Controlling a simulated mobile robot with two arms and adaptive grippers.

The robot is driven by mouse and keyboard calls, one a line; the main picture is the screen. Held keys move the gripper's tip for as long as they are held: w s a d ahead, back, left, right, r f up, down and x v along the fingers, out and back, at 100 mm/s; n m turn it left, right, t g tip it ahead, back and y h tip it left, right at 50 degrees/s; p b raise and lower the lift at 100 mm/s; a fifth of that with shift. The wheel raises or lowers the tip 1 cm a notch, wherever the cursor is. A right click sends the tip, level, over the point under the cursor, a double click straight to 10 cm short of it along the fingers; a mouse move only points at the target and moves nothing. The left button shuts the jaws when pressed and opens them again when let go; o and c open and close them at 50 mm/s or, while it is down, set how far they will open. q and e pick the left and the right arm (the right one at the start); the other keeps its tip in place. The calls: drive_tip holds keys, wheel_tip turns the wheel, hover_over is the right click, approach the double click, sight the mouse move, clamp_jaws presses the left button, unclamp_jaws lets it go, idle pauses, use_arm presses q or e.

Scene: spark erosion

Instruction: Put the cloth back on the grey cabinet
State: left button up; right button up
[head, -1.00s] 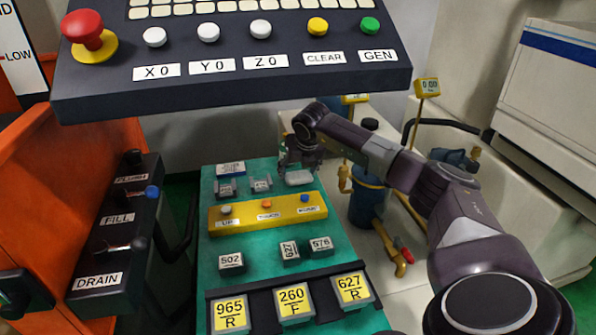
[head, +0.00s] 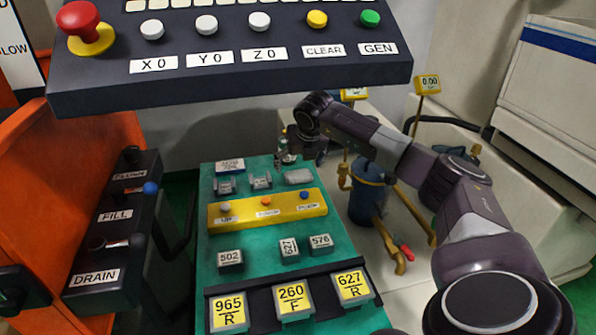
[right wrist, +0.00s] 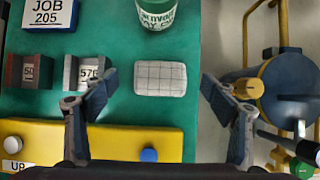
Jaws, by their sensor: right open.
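The cloth (right wrist: 160,79) is a small pale grey folded pad with a grid pattern. It lies flat on the green mat (right wrist: 110,100), and it also shows in the head view (head: 298,177) at the mat's far right. My right gripper (right wrist: 158,92) is open, with one finger on each side of the cloth in the wrist view and a gap to both. In the head view my right gripper (head: 306,152) hangs above and beyond the cloth. I cannot tell its exact height. A pale cabinet with a blue stripe (head: 548,95) stands at right; I cannot tell whether it is the grey cabinet. My left gripper is out of view.
A green-and-white can (right wrist: 157,14) stands just beyond the cloth. Labelled blocks (right wrist: 90,73) sit left of it, and a yellow button bar (right wrist: 110,141) lies nearer. A blue cylinder with yellow pipes (head: 367,195) is at right. A dark control panel (head: 230,75) overhangs the front.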

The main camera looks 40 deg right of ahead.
drive_tip(key=b+v, duration=0.1)
drive_tip(key=v, duration=0.7)
drive_tip(key=shift+r, duration=0.2)
drive_tip(key=shift+s, duration=0.1)
